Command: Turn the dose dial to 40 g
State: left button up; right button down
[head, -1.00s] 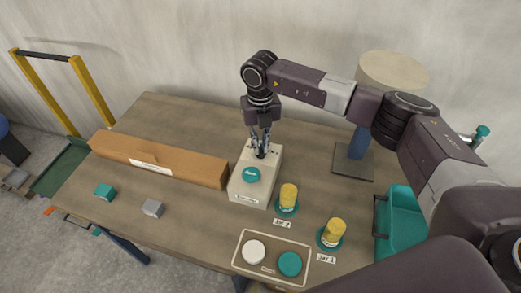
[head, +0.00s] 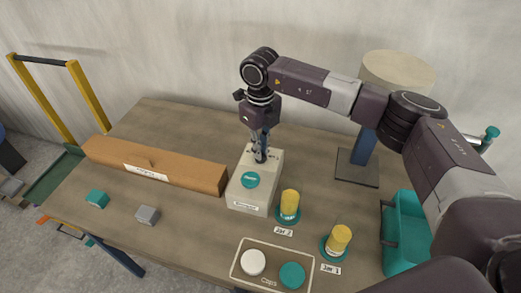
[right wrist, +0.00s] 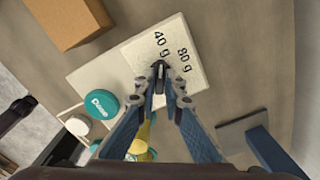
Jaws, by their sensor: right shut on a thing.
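The white dispenser box (head: 262,170) stands on the table with a round teal button (head: 250,180) on its top. In the right wrist view the button (right wrist: 103,104) reads "Dose". The small black dose dial (right wrist: 161,72) is on the same top, near the printed marks "40 g" (right wrist: 160,39) and "80 g" (right wrist: 184,60). My right gripper (head: 261,156) points down from above and is shut on the dial; its fingertips also show in the right wrist view (right wrist: 161,88). The fingers partly cover the dial, and I cannot tell its exact pointing. My left gripper is out of view.
Yellow Jar 2 (head: 290,203) and Jar 1 (head: 340,238) stand right of the box. A tray (head: 236,270) in front holds a white and a teal cap. A long brown box (head: 190,173) lies left. A teal bin (head: 408,232) and a lamp-like stand (head: 357,180) are at right.

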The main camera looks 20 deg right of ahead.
jog(key=shift+r, duration=0.1)
jog(key=c, duration=2)
grip_release()
jog(key=shift+c, duration=0.2)
notch_tip(320, 180, up, 12)
